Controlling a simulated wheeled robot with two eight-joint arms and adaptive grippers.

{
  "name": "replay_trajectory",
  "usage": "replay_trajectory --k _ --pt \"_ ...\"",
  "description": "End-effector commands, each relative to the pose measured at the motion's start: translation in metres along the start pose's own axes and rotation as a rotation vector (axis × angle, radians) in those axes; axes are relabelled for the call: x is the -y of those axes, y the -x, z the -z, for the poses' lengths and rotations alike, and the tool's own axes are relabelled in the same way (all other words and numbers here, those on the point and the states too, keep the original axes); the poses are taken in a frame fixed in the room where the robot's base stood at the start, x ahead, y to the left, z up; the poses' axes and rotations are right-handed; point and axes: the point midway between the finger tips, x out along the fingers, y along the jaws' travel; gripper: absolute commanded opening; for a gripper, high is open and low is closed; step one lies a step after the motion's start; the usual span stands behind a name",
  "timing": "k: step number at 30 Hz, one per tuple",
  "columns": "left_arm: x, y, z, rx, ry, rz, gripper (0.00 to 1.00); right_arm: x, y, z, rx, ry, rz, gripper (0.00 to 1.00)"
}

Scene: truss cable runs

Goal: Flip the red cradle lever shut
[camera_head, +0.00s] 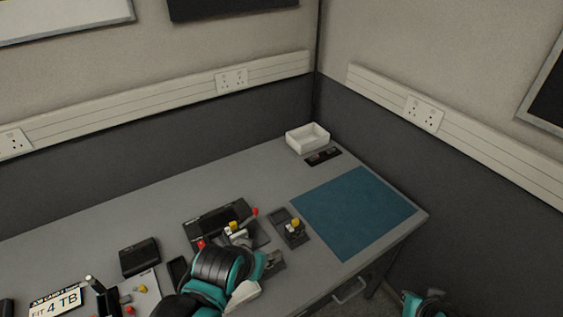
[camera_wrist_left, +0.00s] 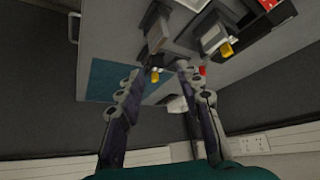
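A dark cradle unit (camera_head: 214,218) sits on the desk, with a red knob-like tip (camera_head: 254,211) at its far right end and another red part (camera_head: 200,244) at its near left. I cannot tell which red part is the lever, or its exact angle. My left gripper (camera_wrist_left: 160,72) is open over the desk, its two fingers apart. In the left wrist view a red tip (camera_wrist_left: 202,70) shows beside the right fingertip; I cannot tell whether they touch. My left wrist hides part of the cradle's near side in the head view. My right gripper is not clearly visible.
A blue mat (camera_head: 354,212) lies clear at the right. A white box (camera_head: 307,138) is at the back. A black box (camera_head: 140,257) stands at the left.

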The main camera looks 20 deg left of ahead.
Motion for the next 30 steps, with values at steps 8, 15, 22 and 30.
replay_trajectory --k 8,15,22,30 --pt "0.016 0.005 0.07 0.137 0.102 0.028 0.36 0.0 0.027 0.02 0.0 0.0 0.0 0.0" --pt "0.04 -0.023 0.13 0.299 0.225 0.066 0.36 0.0 0.052 0.038 0.0 0.0 0.0 0.0" --pt "0.069 -0.074 0.166 0.451 0.345 0.109 0.36 0.0 0.076 0.054 0.0 0.0 0.0 0.0" --pt "0.094 -0.129 0.172 0.578 0.444 0.148 0.36 0.0 0.093 0.067 0.0 0.0 0.0 0.0"
